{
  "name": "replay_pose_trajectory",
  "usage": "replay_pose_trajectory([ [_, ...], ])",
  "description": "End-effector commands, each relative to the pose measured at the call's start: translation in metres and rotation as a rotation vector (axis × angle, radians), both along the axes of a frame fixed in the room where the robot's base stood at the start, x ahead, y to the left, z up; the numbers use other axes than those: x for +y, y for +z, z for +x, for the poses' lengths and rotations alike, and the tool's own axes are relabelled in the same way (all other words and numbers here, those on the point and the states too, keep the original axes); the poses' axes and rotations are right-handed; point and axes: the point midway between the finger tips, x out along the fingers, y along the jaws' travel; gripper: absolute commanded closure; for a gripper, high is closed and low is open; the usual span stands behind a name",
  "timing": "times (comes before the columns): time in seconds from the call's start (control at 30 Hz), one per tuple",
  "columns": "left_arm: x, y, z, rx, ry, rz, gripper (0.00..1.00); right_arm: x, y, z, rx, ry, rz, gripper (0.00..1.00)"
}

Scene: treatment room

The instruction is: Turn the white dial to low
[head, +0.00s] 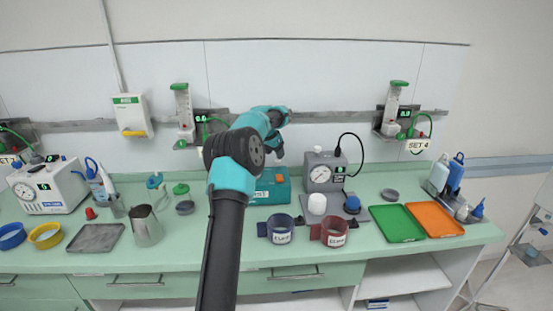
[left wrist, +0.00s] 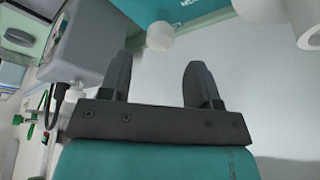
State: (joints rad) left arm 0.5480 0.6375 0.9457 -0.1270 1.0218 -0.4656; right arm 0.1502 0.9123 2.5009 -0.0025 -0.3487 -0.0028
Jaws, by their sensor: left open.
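In the left wrist view, a round white knob (left wrist: 160,35) sits against the teal box (left wrist: 190,32), just beyond my fingertips. I take it for the white dial; its setting and markings cannot be read. In the head view, the teal box (head: 276,190) stands on the counter, partly hidden behind my left arm. My left gripper (left wrist: 157,72) is open, its two dark fingers apart with nothing between them. The knob lies beyond the gap and appears apart from the fingers. My right gripper is in neither view.
A grey machine (head: 341,180) with a round gauge and a cable stands right of the teal box. A green tray (head: 398,222) and an orange tray (head: 434,219) lie farther right.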

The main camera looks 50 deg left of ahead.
Motion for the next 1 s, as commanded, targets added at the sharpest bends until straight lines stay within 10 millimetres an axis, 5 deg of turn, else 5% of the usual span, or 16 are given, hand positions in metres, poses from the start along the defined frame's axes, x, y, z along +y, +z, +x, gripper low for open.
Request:
replay_pose_trajectory([
  [0.6,-0.005,0.106,-0.043,-0.002,-0.001,0.001,0.43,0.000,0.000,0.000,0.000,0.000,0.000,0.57],
  [1.0,-0.006,0.118,-0.049,0.000,-0.001,0.000,0.43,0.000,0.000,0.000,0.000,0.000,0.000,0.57],
])
